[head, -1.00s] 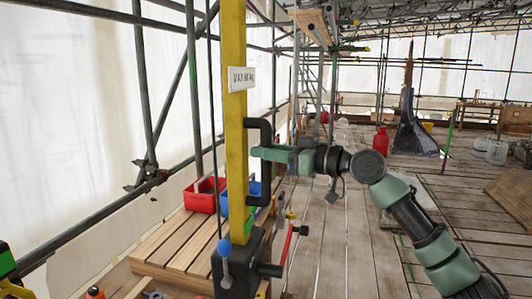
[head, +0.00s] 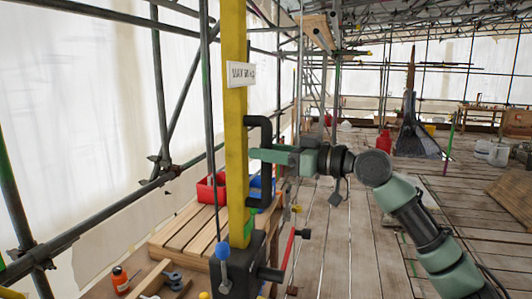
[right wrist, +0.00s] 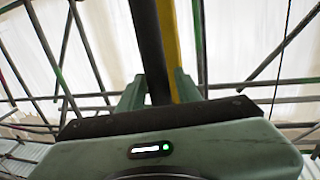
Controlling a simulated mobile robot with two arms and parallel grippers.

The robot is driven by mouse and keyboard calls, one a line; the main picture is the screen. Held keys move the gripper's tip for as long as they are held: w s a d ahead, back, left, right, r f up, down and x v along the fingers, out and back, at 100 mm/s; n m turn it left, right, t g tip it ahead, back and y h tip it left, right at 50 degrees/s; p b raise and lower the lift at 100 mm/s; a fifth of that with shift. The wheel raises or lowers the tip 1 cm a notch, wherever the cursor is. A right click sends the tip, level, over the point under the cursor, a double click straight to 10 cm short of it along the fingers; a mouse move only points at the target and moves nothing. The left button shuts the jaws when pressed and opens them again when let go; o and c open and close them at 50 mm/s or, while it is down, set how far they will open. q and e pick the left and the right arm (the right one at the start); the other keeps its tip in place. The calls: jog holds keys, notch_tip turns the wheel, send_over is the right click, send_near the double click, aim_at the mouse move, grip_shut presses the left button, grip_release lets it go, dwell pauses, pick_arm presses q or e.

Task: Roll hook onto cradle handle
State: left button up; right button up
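A yellow post (head: 236,150) stands on a black base (head: 240,268), with a black C-shaped handle (head: 266,190) on its right side. My right gripper (head: 262,153) is at the handle's upright bar. In the right wrist view, the black bar (right wrist: 149,45) lies between my two fingers (right wrist: 160,88), with the yellow post behind; the grip looks closed on it. A thin dark cable runs down left of the post to a blue ball (head: 223,248) with a grey piece under it, possibly the hook. I cannot make out a cradle handle. My left gripper is not visible.
A red bin (head: 211,189) and a blue bin stand behind the post on wooden boards (head: 180,242). An orange bottle (head: 121,281) and tools lie at the bottom left. Plank floor (head: 345,240) is open right of the post.

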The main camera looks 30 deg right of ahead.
jog(key=shift+o, duration=0.3)
jog(key=shift+s+a+r, duration=0.1)
jog(key=shift+s+a, duration=0.05)
pick_arm(q)
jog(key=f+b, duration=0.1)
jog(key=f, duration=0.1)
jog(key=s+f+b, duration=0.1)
jog(key=b, duration=0.1)
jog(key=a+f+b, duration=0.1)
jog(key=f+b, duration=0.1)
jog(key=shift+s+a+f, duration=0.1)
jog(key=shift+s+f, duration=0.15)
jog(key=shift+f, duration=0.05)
pick_arm(e)
jog(key=v, duration=0.7)
jog(key=shift+s, duration=0.45)
jog(key=shift+r, duration=0.15)
